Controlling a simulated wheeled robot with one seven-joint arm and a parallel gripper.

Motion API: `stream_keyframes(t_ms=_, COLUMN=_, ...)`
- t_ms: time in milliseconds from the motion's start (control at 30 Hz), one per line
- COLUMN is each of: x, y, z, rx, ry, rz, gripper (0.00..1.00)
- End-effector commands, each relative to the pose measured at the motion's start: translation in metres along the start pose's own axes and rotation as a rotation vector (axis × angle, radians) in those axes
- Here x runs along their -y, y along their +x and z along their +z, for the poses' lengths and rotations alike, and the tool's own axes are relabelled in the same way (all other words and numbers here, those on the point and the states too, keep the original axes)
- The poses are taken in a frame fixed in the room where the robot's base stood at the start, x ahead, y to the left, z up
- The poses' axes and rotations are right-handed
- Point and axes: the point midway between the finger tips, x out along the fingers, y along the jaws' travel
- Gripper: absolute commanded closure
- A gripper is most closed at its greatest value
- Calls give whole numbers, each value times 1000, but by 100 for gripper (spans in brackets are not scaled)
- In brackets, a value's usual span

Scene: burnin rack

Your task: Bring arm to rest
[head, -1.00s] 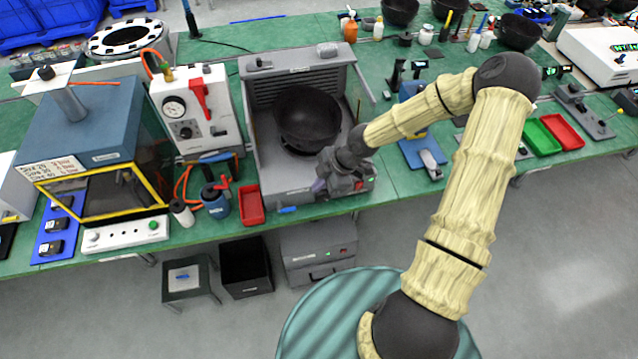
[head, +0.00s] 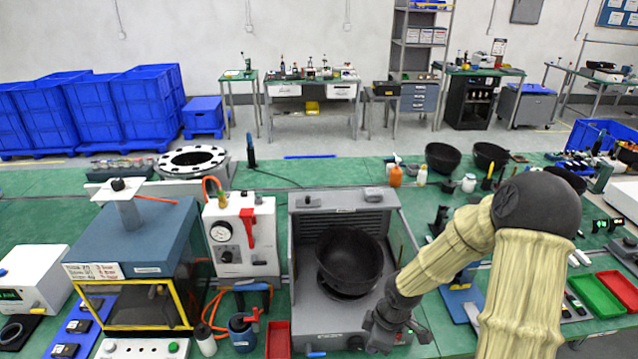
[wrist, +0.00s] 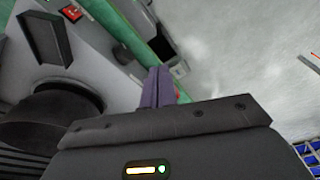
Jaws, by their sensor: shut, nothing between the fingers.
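My arm, in cream sleeves with dark joints, reaches in from the right in the head view. My gripper (head: 388,330) is at the front right corner of a grey open-fronted machine (head: 304,270). In the wrist view the purple fingers of my gripper (wrist: 157,88) are together with nothing between them. A black bowl (head: 349,262) sits tilted inside the machine, apart from the gripper. In the wrist view a dark round shape, likely the bowl, shows at the left (wrist: 30,125).
A white gauge box with a red lever (head: 241,235) and a blue test chamber with a yellow frame (head: 135,255) stand left of the machine. A red tray (head: 278,340) is in front. Green (head: 594,296) and red trays lie at right. Blue crates (head: 100,110) stand behind.

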Motion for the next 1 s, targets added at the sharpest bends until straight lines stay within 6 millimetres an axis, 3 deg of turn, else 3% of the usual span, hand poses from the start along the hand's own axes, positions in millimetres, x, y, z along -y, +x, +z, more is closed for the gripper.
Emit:
stream_keyframes(t_ms=300, x=27, y=-62, z=21, rx=122, ry=500, rz=138, gripper=100)
stream_keyframes(t_ms=600, x=63, y=-116, z=27, rx=33, ry=1008, rz=267, gripper=100)
stream_keyframes(t_ms=800, x=80, y=-134, z=26, rx=-49, ry=1220, rz=285, gripper=100)
stream_keyframes(t_ms=1000, x=81, y=-135, z=26, rx=-55, ry=1242, rz=284, gripper=100)
